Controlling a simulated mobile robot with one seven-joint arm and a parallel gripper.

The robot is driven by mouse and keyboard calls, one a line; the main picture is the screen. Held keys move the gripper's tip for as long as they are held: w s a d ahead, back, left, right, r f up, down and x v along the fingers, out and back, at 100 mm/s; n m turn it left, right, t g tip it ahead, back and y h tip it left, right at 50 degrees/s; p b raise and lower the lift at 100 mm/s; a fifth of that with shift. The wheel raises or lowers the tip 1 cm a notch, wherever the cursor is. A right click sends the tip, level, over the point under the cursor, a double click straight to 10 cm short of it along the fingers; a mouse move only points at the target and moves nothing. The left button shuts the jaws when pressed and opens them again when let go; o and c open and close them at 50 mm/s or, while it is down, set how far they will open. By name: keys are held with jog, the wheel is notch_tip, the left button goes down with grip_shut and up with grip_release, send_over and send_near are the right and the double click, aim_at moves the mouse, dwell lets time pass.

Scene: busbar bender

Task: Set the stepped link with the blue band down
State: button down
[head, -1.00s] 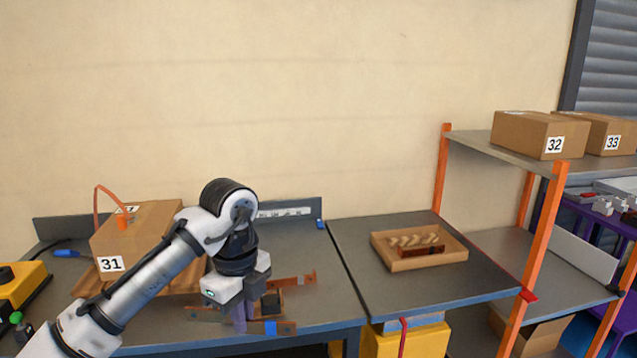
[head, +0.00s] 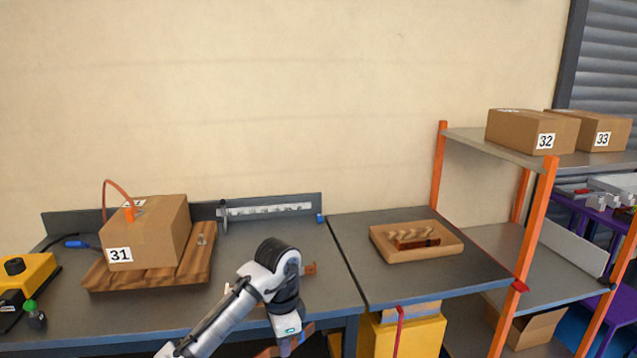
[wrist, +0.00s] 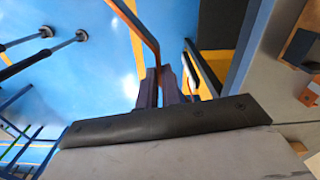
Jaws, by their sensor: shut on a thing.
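My gripper (wrist: 164,84) shows its dark purple fingers in the wrist view, shut on a copper-coloured bar (wrist: 136,25), which I take to be the stepped link. The bar runs up and left from the fingers, over blue floor. In the head view, copper parts of the link (head: 299,331) show beside my wrist, at the front edge of the bench. The fingertips are hidden there, and the blue band is not visible in either current view. Another copper piece (head: 309,268) sits on the bench behind my arm and is partly hidden.
The grey bench (head: 335,295) has box 31 (head: 150,235) on a wooden pallet at left. A wooden tray (head: 455,252) with several pieces stands on the right-hand table (head: 380,290). An orange-post shelf (head: 530,225) stands further right. The right-hand table's front is clear.

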jog(key=w+d+f+n, duration=0.3)
jog(key=w+f+n, duration=0.1)
jog(key=f+n, duration=0.3)
jog(key=w+d+f+n, duration=0.4)
jog(key=w+f+n, duration=0.1)
jog(key=f, duration=0.6)
jog(key=shift+w+d+n, duration=0.25)
jog(key=shift+d+n, duration=0.05)
jog(key=shift+n, duration=0.6)
jog(key=shift+s+a+f, duration=0.1)
jog(key=shift+f, duration=0.1)
